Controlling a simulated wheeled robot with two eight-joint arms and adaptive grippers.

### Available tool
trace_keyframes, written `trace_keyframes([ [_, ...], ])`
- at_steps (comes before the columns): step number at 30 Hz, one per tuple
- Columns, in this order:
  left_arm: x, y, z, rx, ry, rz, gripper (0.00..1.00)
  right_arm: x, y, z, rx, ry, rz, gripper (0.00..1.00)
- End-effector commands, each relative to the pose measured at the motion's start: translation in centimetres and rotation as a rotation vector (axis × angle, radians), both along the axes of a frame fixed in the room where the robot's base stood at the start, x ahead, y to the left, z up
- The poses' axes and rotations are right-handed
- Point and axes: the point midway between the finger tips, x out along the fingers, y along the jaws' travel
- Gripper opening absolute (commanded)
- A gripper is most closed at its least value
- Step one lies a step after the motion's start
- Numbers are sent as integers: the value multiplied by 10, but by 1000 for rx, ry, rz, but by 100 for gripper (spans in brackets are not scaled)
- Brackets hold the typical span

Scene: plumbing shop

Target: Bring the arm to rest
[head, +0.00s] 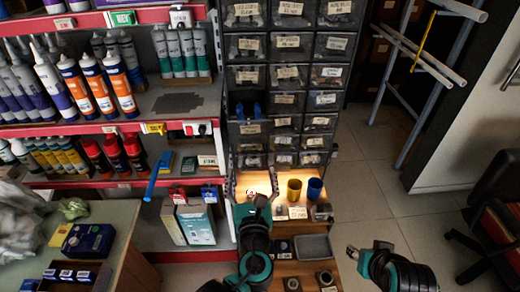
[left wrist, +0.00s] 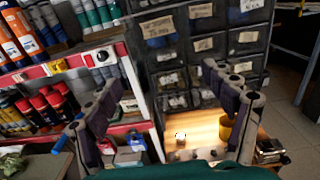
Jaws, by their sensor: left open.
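My left gripper (head: 252,184) is in front of the lit shelf below the drawer cabinet. Its two fingers stand wide apart, with no object held between them. In the left wrist view the left gripper (left wrist: 160,108) shows both fingers spread, with the lit shelf beyond. My right gripper (head: 366,250) shows at the lower right, low over the floor. It is small and seen at an angle, so its opening is unclear.
The drawer cabinet (head: 285,72) rises ahead. A yellow cup (head: 294,190) and a blue cup (head: 314,189) stand on the lit shelf (head: 258,180), right of my left gripper. Red-edged shelves of tubes are at left, a chair (head: 497,200) at right. Tiled floor (head: 375,205) is clear.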

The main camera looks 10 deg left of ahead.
Motion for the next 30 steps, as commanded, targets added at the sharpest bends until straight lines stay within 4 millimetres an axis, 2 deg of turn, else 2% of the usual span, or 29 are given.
trace_keyframes([
  [5, 0, 3, -2, -28, 3, 8, 83, 0, 0, 0, 0, 0, 0, 40],
  [8, 0, 19, -12, -190, 21, 53, 83, 0, 0, 0, 0, 0, 0, 40],
  [11, -6, 47, -33, -536, 40, 164, 83, 0, 0, 0, 0, 0, 0, 40],
  [13, -16, 66, -53, -857, 37, 285, 83, 0, 0, 0, 0, 0, 0, 40],
  [15, -30, 79, -71, -1198, 11, 434, 83, 0, 0, 0, 0, 0, 0, 40],
  [17, -44, 84, -84, -1482, -28, 574, 83, 0, 0, 0, 0, 0, 0, 40],
  [18, -53, 85, -92, -1665, -62, 672, 83, 0, 0, 0, 0, 0, 0, 40],
  [21, -75, 78, -101, -2064, -163, 912, 83, 0, 0, 0, 0, 0, 0, 40],
  [24, -92, 66, -103, -2362, -259, 1122, 83, 0, 0, 0, 0, 0, 0, 40],
  [27, -101, 55, -100, -2549, -332, 1271, 83, 0, 0, 0, 0, 0, 0, 40],
  [30, -106, 48, -98, -2640, -369, 1351, 83, 0, 0, 0, 0, 0, 0, 40],
])
